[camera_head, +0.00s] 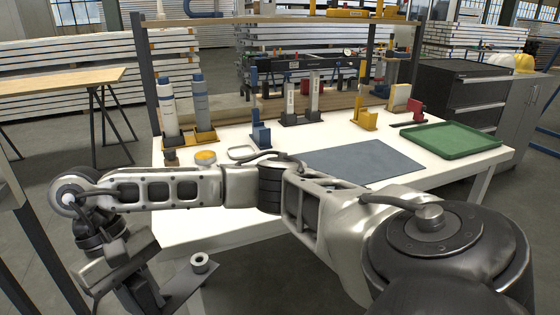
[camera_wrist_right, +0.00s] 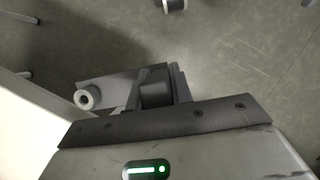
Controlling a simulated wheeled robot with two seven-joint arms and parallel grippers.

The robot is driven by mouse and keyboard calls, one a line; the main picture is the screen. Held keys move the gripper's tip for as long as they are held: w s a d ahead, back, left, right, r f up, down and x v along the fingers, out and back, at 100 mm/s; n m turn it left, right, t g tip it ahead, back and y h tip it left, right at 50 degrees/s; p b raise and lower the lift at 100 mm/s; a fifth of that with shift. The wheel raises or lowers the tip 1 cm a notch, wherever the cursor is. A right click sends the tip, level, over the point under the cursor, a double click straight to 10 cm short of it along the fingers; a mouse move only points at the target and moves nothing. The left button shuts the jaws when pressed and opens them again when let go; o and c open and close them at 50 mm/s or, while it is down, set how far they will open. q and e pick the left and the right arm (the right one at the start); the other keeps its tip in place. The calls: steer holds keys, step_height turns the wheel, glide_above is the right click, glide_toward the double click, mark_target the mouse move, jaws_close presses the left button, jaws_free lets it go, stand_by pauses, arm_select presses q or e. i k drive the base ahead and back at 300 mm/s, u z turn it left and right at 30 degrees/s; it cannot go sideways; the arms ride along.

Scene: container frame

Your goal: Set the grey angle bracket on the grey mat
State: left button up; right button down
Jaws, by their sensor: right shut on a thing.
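The grey angle bracket (camera_head: 186,287) shows as a flat grey plate with a pale round ring at one corner. It is held in the air off the table's near left corner, and it also shows in the right wrist view (camera_wrist_right: 110,90). My right gripper (camera_head: 150,290) is shut on it. In the wrist view the dark fingers (camera_wrist_right: 158,88) cover part of the bracket. The grey mat (camera_head: 362,160) lies flat on the white table, well to the right of and beyond the bracket, and looks bare. My left gripper is not in view.
My right arm crosses the table's front and hides part of it. On the white table (camera_head: 225,225) stand a green tray (camera_head: 450,140) at right, a yellow round item (camera_head: 205,156), a pale ring-shaped item (camera_head: 242,153) and several holders along the back.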

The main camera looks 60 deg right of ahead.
mark_target(355, 166)
steer(key=u, duration=1.2)
steer(key=k, duration=1.55)
steer(key=z, duration=1.85)
